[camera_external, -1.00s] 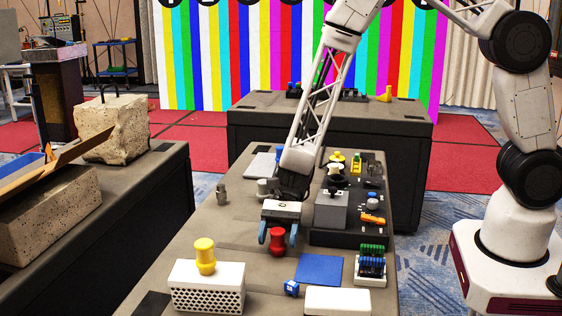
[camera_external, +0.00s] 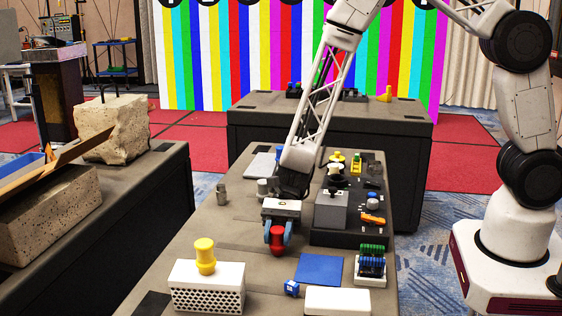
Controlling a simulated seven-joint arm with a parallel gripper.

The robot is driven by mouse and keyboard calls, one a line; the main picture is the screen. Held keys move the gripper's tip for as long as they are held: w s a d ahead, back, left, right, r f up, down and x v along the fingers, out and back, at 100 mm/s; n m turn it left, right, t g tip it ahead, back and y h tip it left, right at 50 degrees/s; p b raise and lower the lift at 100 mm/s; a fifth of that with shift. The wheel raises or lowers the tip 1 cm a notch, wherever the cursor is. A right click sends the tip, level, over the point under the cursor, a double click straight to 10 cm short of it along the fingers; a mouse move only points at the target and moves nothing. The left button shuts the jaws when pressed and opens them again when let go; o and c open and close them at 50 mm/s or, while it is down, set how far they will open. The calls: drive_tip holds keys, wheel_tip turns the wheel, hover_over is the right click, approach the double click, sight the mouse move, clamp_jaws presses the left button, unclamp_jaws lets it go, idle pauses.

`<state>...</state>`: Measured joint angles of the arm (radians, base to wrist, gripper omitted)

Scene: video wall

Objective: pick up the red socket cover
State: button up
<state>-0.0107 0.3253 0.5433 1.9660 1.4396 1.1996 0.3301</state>
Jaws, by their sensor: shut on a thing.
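The red socket cover (camera_external: 277,242) is a small red spool-shaped piece near the middle of the front table. My gripper (camera_external: 277,234) comes down over it from above, with its blue-grey fingers on either side. The fingers are shut on the upper part of the red cover. The lower part of the cover shows below the fingertips. I cannot tell whether it is touching the tabletop or just clear of it.
A yellow cover (camera_external: 205,256) stands on a white perforated box (camera_external: 208,288) at front left. A blue square (camera_external: 320,269), a small blue cube (camera_external: 291,288) and a white block (camera_external: 337,301) lie in front. A dark panel with parts (camera_external: 350,238) is close on the right.

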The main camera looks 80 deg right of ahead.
sight(278, 229)
drive_tip(key=shift+r, duration=4.8)
